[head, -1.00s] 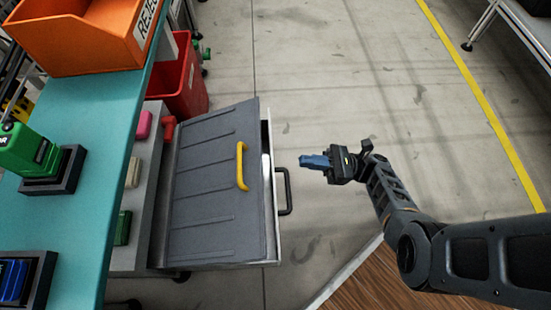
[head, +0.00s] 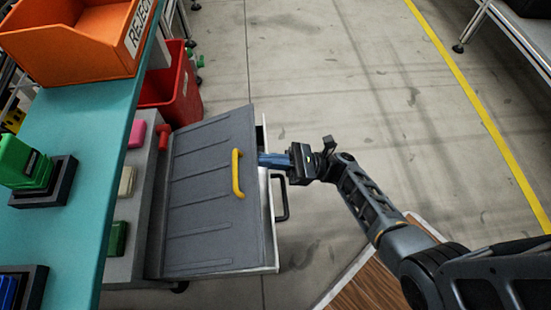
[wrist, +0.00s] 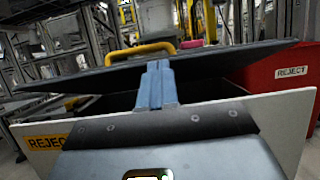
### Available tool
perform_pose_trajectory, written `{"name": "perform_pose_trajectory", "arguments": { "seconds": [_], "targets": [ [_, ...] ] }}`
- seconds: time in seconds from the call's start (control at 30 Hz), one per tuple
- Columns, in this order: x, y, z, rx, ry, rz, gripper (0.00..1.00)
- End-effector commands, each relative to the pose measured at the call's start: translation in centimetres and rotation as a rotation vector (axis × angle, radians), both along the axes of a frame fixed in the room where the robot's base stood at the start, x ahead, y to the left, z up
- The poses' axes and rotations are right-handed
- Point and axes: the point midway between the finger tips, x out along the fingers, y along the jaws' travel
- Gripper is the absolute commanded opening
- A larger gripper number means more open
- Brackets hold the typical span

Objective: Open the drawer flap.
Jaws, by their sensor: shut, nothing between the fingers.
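The drawer flap (head: 205,190) is a grey ribbed lid with a yellow handle (head: 238,173), lying over the pulled-out drawer (head: 271,252). Its edge nearest my gripper stands a little above the drawer, leaving a gap. My gripper (head: 263,159) is shut and empty, its blue fingers at that edge, beside the yellow handle. In the wrist view the fingers (wrist: 157,68) reach over the drawer's front wall (wrist: 285,115) to the dark flap edge (wrist: 90,80), with the yellow handle (wrist: 140,51) behind. I cannot tell whether they touch the flap.
A black drawer pull (head: 284,197) sticks out below my gripper. A teal table (head: 75,150) with an orange bin (head: 75,50) stands at left. A red bin (head: 182,90) is behind the drawer.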

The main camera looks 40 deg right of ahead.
Motion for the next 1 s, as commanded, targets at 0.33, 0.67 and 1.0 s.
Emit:
{"name": "perform_pose_trajectory", "arguments": {
  "seconds": [0.33,0.67,1.0],
  "targets": [
    [0.0,0.1,0.3,-0.004,0.002,0.002,0.00],
    [0.4,0.5,2.9,-0.063,0.043,0.002,0.00],
    [1.4,1.9,7.0,-0.185,0.132,0.003,0.00]
  ]
}}
